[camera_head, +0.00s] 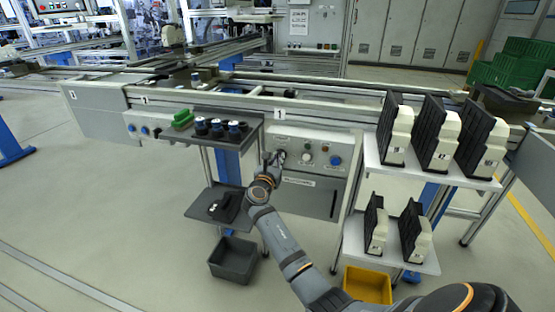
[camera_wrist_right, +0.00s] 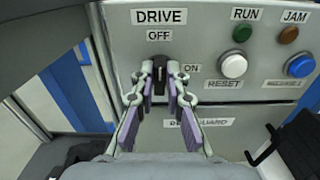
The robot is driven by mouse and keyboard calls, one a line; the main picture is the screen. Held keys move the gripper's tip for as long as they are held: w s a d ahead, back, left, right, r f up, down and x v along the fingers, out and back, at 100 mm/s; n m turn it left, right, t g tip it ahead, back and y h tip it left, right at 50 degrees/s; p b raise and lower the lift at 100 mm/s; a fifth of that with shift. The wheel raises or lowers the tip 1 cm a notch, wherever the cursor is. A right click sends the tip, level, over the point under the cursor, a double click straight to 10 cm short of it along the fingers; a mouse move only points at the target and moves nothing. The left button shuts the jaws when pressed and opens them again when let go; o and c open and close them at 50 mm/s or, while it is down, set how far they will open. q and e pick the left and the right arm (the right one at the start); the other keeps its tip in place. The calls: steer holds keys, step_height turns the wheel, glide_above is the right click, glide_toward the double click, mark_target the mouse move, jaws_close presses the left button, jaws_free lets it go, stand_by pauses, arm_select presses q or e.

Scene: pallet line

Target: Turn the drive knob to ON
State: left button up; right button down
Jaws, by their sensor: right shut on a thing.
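The drive knob (camera_wrist_right: 159,84) is a black knob on the grey control panel, under the DRIVE label (camera_wrist_right: 159,17). The OFF label (camera_wrist_right: 158,35) is straight above it and the ON label (camera_wrist_right: 191,68) is to its right. The knob's black grip stands upright in the picture, its top toward OFF. My right gripper (camera_wrist_right: 160,78) has its two fingers closed on either side of the knob. In the head view my right gripper (camera_head: 275,158) is at the left part of the panel and hides the knob there. My left gripper is not in view.
Right of the knob are a white RESET button (camera_wrist_right: 233,65), a blue button (camera_wrist_right: 299,65), a green RUN lamp (camera_wrist_right: 242,33) and a brown JAM lamp (camera_wrist_right: 288,34). A dark tray (camera_head: 257,134) of knobs is left of my arm. A rack (camera_head: 432,174) with black-and-cream parts is right.

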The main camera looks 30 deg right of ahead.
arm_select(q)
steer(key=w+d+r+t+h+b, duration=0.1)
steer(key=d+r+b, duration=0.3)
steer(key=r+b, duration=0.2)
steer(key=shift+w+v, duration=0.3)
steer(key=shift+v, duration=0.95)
arm_select(e)
steer(key=shift+s+d+f+m, duration=0.1)
steer(key=shift+s+f+m, duration=0.1)
steer(key=shift+m, duration=2.7)
steer(key=shift+s+d+f+m, duration=0.1)
steer(key=shift+f+m, duration=0.15)
steer(key=shift+m, duration=2.65)
steer(key=shift+s+d+f+m, duration=0.1)
steer(key=shift+f+m, duration=0.1)
steer(key=shift+m, duration=2.7)
